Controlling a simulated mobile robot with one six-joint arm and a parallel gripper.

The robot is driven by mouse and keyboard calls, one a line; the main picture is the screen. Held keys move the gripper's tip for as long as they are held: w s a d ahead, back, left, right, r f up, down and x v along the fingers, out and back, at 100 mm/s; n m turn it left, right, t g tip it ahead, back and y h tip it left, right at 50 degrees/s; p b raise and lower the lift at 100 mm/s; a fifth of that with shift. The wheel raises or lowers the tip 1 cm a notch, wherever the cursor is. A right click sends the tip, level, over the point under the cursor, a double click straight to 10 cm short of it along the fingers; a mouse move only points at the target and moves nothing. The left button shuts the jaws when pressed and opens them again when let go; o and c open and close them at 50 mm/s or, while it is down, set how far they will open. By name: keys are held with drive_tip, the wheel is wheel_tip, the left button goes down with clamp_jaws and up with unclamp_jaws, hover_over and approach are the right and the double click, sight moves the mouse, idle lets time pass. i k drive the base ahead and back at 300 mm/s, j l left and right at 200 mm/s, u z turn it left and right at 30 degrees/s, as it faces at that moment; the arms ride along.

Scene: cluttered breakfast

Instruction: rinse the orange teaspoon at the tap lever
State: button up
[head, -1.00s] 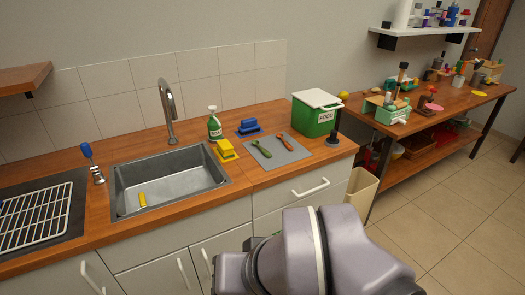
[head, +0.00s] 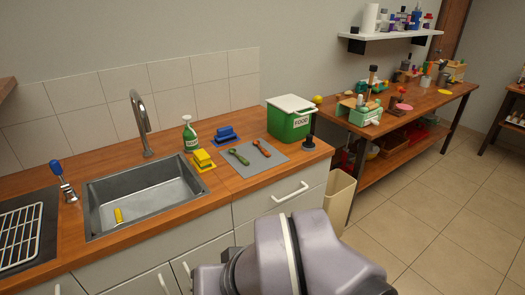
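The orange teaspoon (head: 261,148) lies on a grey mat (head: 268,163) on the wooden counter, right of the sink. A green utensil (head: 239,156) lies beside it on the left of the mat. The tap lever, with a blue handle (head: 57,167) on a chrome base, stands at the left of the sink (head: 105,220). The chrome tap (head: 141,120) rises behind the sink. Part of my arm shows at the bottom of the head view, but my gripper is out of view.
A green bottle (head: 190,137), a yellow sponge (head: 203,158), a blue block (head: 226,133) and a green FOOD bin (head: 290,121) stand around the mat. A wire rack (head: 20,240) is at left. A cluttered table stands at right.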

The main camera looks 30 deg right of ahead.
sight(56, 166)
drive_tip(key=i+j+z, duration=0.2)
drive_tip(key=i+j, duration=0.15)
drive_tip(key=j, duration=0.3)
drive_tip(key=i+j+z, duration=0.25)
drive_tip(key=j, duration=0.4)
drive_tip(key=i+j+z, duration=0.1)
drive_tip(key=j, duration=0.25)
drive_tip(key=i+j+z, duration=0.1)
drive_tip(key=i+j, duration=0.15)
drive_tip(key=j, duration=0.15)
drive_tip(key=i+j+z, duration=0.1)
drive_tip(key=j, duration=0.3)
